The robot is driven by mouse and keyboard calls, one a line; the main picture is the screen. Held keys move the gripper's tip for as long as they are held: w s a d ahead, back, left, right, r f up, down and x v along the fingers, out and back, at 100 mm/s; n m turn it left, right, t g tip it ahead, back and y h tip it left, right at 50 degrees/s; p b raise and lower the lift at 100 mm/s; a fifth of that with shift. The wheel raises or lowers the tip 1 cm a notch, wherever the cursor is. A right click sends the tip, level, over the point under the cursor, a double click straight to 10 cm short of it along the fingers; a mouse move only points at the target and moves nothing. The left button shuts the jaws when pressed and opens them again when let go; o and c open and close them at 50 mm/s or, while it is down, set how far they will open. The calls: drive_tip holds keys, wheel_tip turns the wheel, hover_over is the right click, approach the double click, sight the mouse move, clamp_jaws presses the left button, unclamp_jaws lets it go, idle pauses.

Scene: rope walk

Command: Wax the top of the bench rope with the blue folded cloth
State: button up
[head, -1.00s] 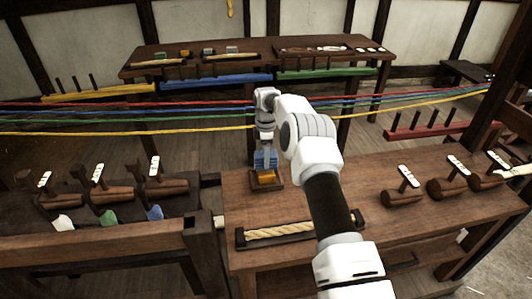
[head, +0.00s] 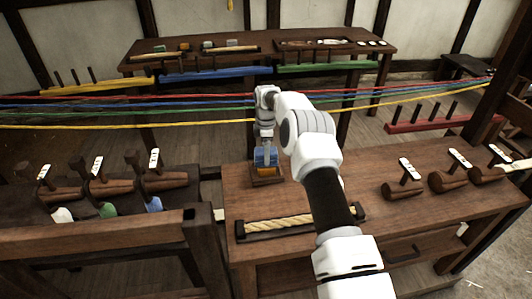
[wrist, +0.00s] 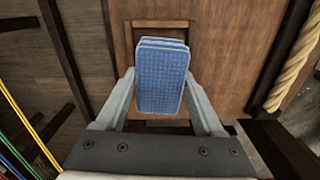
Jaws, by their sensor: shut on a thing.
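My gripper (wrist: 160,105) is shut on the blue folded cloth (wrist: 162,75), which hangs between its two fingers. In the head view the cloth (head: 265,155) is at the yellow block (head: 266,171) in a small wooden tray (head: 268,183) on the bench. I cannot tell whether cloth and block touch. In the wrist view the cloth hides the block. The bench rope (head: 285,225), pale and twisted, lies in a dark holder nearer to me, partly behind my arm. It also shows at the right of the wrist view (wrist: 294,70), apart from the cloth.
Red, blue, green and yellow strands (head: 130,110) stretch across behind the bench (head: 355,175). Several wooden mallets (head: 400,190) stand at the right, and others (head: 165,183) on the left stand. A back table (head: 260,60) holds small items. The bench between tray and right mallets is mostly clear.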

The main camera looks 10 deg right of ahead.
drive_tip(key=shift+f+b, duration=0.6)
idle(1.7)
drive_tip(key=shift+r, duration=0.15)
drive_tip(key=shift+r+p, duration=1.65)
drive_tip(key=shift+r, duration=1.8)
drive_tip(key=shift+s, duration=0.1)
